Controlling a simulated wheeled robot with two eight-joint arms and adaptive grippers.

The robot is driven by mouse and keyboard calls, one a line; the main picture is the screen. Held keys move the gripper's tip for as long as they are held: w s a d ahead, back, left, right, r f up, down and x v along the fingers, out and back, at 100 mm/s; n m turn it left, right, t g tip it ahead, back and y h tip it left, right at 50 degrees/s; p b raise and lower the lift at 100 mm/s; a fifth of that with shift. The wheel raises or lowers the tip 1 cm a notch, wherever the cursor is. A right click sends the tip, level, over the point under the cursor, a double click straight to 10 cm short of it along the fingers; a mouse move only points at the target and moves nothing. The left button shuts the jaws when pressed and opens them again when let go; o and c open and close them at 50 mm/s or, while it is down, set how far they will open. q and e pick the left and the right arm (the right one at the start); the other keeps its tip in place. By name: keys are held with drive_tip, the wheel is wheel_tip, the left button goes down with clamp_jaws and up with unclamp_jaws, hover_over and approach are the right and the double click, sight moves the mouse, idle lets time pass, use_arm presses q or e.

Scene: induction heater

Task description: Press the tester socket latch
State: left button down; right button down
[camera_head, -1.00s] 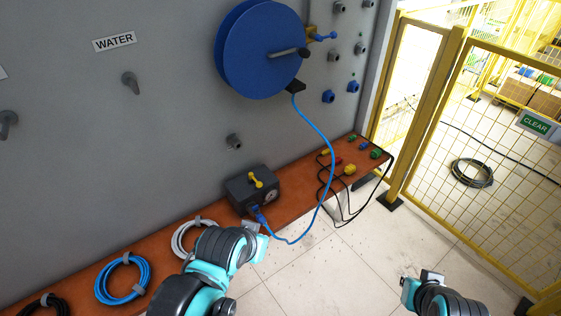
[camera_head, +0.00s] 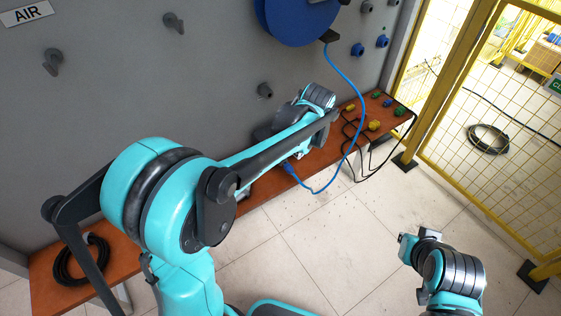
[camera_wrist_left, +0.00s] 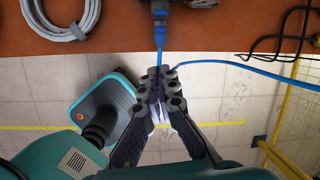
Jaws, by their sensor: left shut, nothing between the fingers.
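The tester is a dark box (camera_head: 263,132) on the orange shelf in the head view, mostly hidden behind my left arm. Its latch and socket face are hidden there. A blue plug (camera_head: 289,168) with a blue cable shows at its front. My left gripper (camera_wrist_left: 160,82) is shut and empty, below the plug in that picture, over the shelf's front edge and floor. My right wrist (camera_head: 425,238) shows at lower right; its fingers cannot be made out.
The orange shelf (camera_head: 110,262) runs along the grey wall panel. A grey hose coil (camera_wrist_left: 62,20) lies left of the plug. Black cables with coloured connectors (camera_head: 374,126) lie at the shelf's right end. A blue reel (camera_head: 290,20) hangs above. A yellow fence stands right; open floor lies in front.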

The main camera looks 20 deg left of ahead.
sight(289, 165)
use_arm(q)
drive_tip(key=shift+w+f+m+g, duration=0.15)
drive_tip(key=shift+w+f+m, duration=0.2)
drive_tip(key=shift+f+m, duration=0.25)
drive_tip(key=shift+w+f+m+g, duration=0.15)
drive_tip(key=shift+w+f+m, duration=0.25)
drive_tip(key=shift+m, duration=0.3)
use_arm(e)
drive_tip(key=shift+s+a, duration=0.3)
drive_tip(key=shift+a, duration=0.05)
use_arm(q)
drive_tip(key=shift+s+f, duration=0.1)
drive_tip(key=shift+f, duration=0.05)
use_arm(e)
drive_tip(key=shift+f, duration=0.1)
